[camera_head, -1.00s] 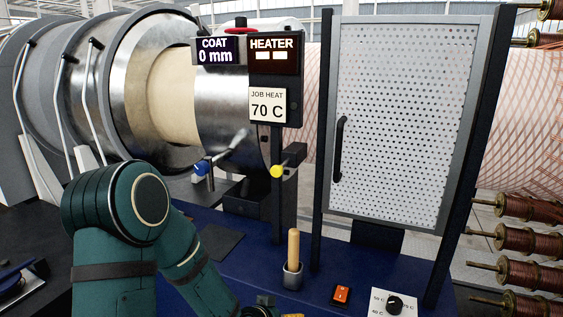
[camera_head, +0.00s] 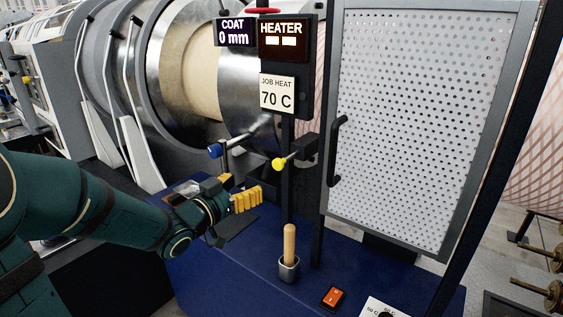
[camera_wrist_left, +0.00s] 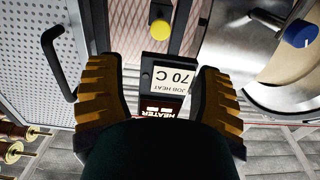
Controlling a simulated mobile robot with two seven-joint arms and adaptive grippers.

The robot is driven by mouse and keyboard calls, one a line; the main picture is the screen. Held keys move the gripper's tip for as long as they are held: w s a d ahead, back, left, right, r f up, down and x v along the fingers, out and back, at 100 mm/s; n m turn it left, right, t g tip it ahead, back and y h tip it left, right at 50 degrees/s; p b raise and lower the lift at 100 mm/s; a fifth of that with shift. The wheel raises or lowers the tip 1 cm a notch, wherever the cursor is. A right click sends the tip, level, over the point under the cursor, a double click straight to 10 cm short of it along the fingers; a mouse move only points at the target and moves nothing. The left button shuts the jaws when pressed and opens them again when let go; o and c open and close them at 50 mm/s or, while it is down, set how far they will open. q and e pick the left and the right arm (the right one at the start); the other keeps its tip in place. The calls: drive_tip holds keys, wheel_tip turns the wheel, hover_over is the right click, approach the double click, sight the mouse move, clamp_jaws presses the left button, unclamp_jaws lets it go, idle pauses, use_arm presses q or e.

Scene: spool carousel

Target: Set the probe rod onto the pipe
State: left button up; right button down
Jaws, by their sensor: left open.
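The large pipe (camera_head: 195,75) lies at the upper left in the head view, with a cream band between metal rings. A metal rod with a blue knob (camera_head: 215,151) stands in front of it. A yellow knob (camera_head: 279,163) sits on a black bracket on the sign post. I cannot tell for sure which of these is the probe rod. My left gripper (camera_head: 246,190) is open and empty, below and near both knobs. In the left wrist view the yellow knob (camera_wrist_left: 158,30) shows between the open fingers, and the blue knob (camera_wrist_left: 300,33) is at the upper right.
The heater sign (camera_head: 284,40) and job heat card (camera_head: 277,93) hang on the post. A perforated door (camera_head: 415,120) with a black handle stands to the right. A wooden handle (camera_head: 289,245) stands in a cup on the blue bench (camera_head: 235,275), near a red switch (camera_head: 333,297).

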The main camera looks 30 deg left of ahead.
sight(276, 165)
use_arm(q)
drive_tip(key=w, duration=0.9)
drive_tip(key=w+d, duration=0.1)
drive_tip(key=w, duration=0.3)
drive_tip(key=shift+w, duration=0.25)
clamp_jaws()
